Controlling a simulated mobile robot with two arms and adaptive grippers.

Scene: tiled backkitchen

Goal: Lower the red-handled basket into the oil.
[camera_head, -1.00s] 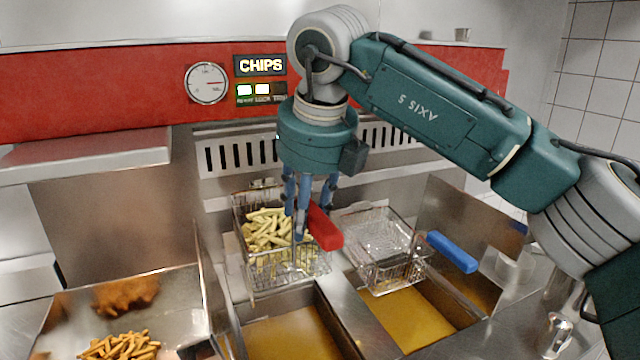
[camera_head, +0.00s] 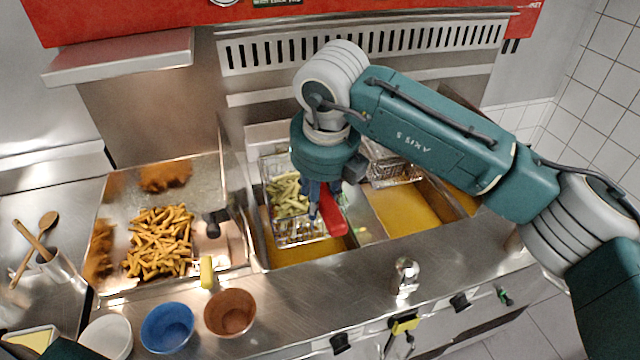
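The red-handled basket (camera_head: 300,238) holds pale chips (camera_head: 288,195) and is over the left oil vat (camera_head: 290,256). Its red handle (camera_head: 331,217) points toward the front. My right gripper (camera_head: 318,208) comes down from above with its fingers around the handle near the basket, and looks shut on it. Golden oil shows left of and in front of the basket. I cannot tell whether the basket's bottom touches the oil. My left gripper is not in view.
The blue-handled basket (camera_head: 397,174) hangs behind the right oil vat (camera_head: 405,212), partly hidden by my arm. A steel tray of cooked chips (camera_head: 158,240) is at left. Blue (camera_head: 167,326), brown (camera_head: 230,312) and white bowls (camera_head: 107,337) stand in front. A metal shaker (camera_head: 406,274) stands on the front ledge.

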